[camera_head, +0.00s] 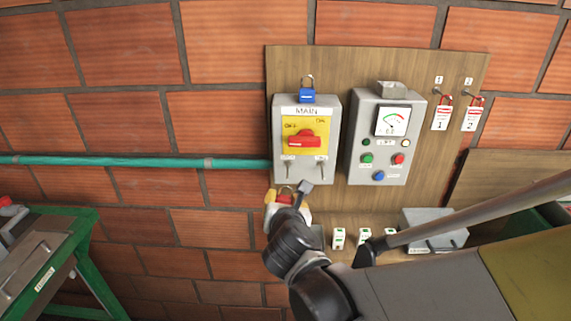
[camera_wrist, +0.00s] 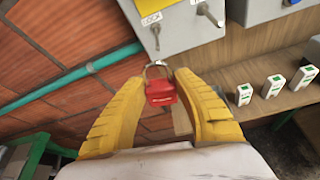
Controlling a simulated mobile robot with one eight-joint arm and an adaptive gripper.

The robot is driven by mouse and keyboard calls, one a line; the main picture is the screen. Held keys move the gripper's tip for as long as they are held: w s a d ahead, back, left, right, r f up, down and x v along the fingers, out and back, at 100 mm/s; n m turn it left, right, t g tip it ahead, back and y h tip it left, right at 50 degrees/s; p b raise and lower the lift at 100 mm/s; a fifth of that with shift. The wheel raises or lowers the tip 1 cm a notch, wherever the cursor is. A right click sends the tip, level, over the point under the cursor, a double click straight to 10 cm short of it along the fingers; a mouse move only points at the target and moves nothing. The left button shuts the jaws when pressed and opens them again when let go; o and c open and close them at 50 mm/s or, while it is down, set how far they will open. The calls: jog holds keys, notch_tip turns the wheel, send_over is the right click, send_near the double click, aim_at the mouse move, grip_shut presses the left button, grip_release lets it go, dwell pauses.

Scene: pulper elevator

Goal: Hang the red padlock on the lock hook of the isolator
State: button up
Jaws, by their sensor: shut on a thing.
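The isolator (camera_head: 307,176) is a grey MAIN box on a wooden board, with a red rotary handle (camera_head: 305,140) on a yellow plate. Two metal hooks stick out low on its front; the left one is the lock hook (camera_head: 290,171), also seen in the wrist view (camera_wrist: 157,38) under a LOCK label. My gripper (camera_wrist: 161,84) has its yellow fingers shut on the red padlock (camera_wrist: 161,92). The padlock is upright, shackle up, just below the lock hook and apparently apart from it. In the head view, my gripper (camera_head: 287,196) and arm partly hide the padlock.
Two red-and-white tags (camera_head: 440,117) hang farther right. Several small white blocks (camera_head: 338,238) stand on the shelf below. A teal pipe (camera_head: 130,161) runs left.

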jog(key=r+b+x, duration=0.1)
jog(key=x, duration=0.6)
jog(key=shift+w+d+b, duration=0.3)
jog(key=shift+w, duration=0.25)
dwell(0.7)
jog(key=o, duration=1.2)
jog(key=shift+s, duration=0.1)
